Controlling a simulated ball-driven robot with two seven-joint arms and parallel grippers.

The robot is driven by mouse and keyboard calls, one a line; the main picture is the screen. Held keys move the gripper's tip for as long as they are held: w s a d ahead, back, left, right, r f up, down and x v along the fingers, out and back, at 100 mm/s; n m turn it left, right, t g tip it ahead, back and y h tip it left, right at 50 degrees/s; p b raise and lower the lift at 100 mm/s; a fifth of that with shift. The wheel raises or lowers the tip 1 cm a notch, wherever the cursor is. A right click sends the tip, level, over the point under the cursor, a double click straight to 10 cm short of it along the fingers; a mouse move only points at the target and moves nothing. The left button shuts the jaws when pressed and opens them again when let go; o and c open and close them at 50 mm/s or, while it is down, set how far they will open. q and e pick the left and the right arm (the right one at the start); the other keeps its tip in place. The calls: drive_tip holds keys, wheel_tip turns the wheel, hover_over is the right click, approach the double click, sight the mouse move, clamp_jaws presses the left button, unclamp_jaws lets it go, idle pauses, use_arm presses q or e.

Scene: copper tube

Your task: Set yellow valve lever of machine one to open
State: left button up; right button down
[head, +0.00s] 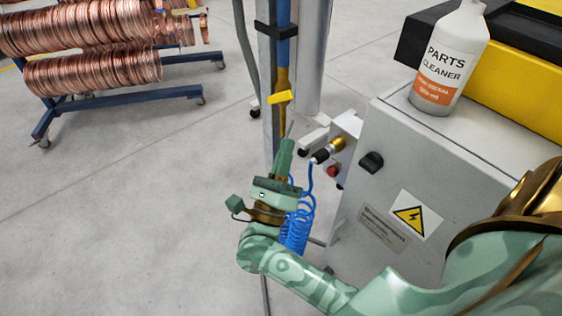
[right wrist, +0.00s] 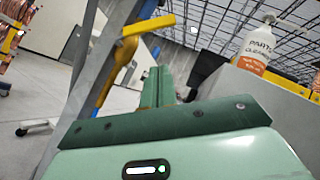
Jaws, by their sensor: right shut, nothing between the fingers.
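The yellow valve lever (head: 280,97) sits on a vertical pipe on a grey post and sticks out crosswise to that pipe. It also shows in the right wrist view (right wrist: 148,26), above and left of the fingers. My right gripper (head: 287,141) is shut and empty, with its fingers pointing up toward the lever from just below. In the right wrist view its green fingers (right wrist: 157,88) are together, and a gap shows between them and the lever. Whether they touch the pipe behind is hard to tell. My left gripper is not in view.
A grey cabinet (head: 385,180) with a black knob (head: 371,162) stands right of the gripper. A parts cleaner bottle (head: 447,62) stands on it. A coiled blue hose (head: 298,225) hangs beside my right wrist. Copper coils (head: 90,75) lie on a rack; floor at left is clear.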

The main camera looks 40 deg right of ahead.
sight(282, 96)
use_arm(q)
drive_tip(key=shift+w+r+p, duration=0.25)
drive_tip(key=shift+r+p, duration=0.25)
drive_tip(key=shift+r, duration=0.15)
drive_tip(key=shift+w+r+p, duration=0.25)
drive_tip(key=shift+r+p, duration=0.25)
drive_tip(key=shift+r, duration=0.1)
use_arm(e)
drive_tip(key=w+d+r, duration=0.2)
drive_tip(key=w+r, duration=0.2)
drive_tip(key=r, duration=0.1)
